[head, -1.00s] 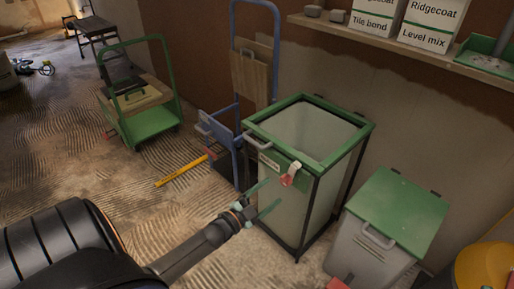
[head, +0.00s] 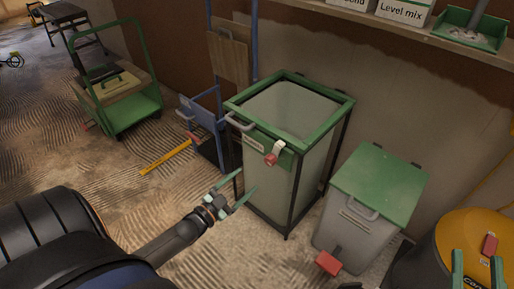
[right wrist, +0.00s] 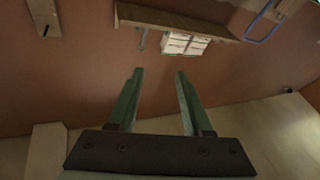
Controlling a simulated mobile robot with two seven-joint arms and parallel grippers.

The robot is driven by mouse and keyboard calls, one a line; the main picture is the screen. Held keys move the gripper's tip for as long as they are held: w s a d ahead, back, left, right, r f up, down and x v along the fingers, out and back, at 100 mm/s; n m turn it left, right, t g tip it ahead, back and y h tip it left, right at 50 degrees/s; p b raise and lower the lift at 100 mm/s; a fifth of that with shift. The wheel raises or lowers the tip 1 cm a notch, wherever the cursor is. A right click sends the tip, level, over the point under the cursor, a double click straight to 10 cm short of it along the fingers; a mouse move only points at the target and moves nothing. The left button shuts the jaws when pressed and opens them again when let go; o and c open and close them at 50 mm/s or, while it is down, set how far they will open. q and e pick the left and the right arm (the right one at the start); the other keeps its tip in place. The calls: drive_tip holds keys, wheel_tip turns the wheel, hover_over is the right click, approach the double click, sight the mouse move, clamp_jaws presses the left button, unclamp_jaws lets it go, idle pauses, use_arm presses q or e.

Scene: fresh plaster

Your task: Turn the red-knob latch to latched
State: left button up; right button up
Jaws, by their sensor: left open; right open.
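The red-knob latch (head: 271,159) is on the front of a tall bin with a green rim (head: 318,138), just below that rim. A pale arm runs from the red knob up and to the right. My left gripper (head: 246,181) is open and empty, in front of the bin, below and left of the knob. It appears apart from the latch. My right gripper (head: 477,260) shows at the bottom right edge of the head view, near the yellow drum. In the right wrist view it (right wrist: 157,75) is open and empty, with the wall and a shelf beyond.
A grey handle (head: 240,122) sticks out left of the latch. A grey bin with a green lid (head: 378,190) and red pedal (head: 328,263) stands at right, beside a yellow drum (head: 470,240). A blue hand truck (head: 208,118) and yellow level (head: 166,157) are at left.

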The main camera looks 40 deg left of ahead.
sight(268, 163)
use_arm(q)
drive_tip(key=w+n+b, duration=0.1)
drive_tip(key=w+n, duration=0.1)
drive_tip(key=w, duration=0.2)
drive_tip(key=w+n+b, duration=0.2)
drive_tip(key=w, duration=0.2)
drive_tip(key=w+d+n+b, duration=0.1)
drive_tip(key=w+n, duration=0.1)
drive_tip(key=w, duration=0.2)
drive_tip(key=shift+d+f+b, duration=0.1)
drive_tip(key=shift+f+b, duration=0.2)
drive_tip(key=shift+b, duration=0.05)
use_arm(e)
drive_tip(key=s+a+r+n+t+y, duration=0.1)
drive_tip(key=s+a+r+n+y, duration=0.1)
drive_tip(key=s+r+n+y, duration=0.4)
wheel_tip(268, 163, up, 2)
drive_tip(key=shift+s+r+t+y, duration=0.15)
drive_tip(key=shift+t+y, duration=0.25)
drive_tip(key=shift+y, duration=0.6)
use_arm(q)
drive_tip(key=shift+c, duration=0.3)
use_arm(e)
drive_tip(key=shift+a, duration=0.1)
use_arm(q)
clamp_jaws()
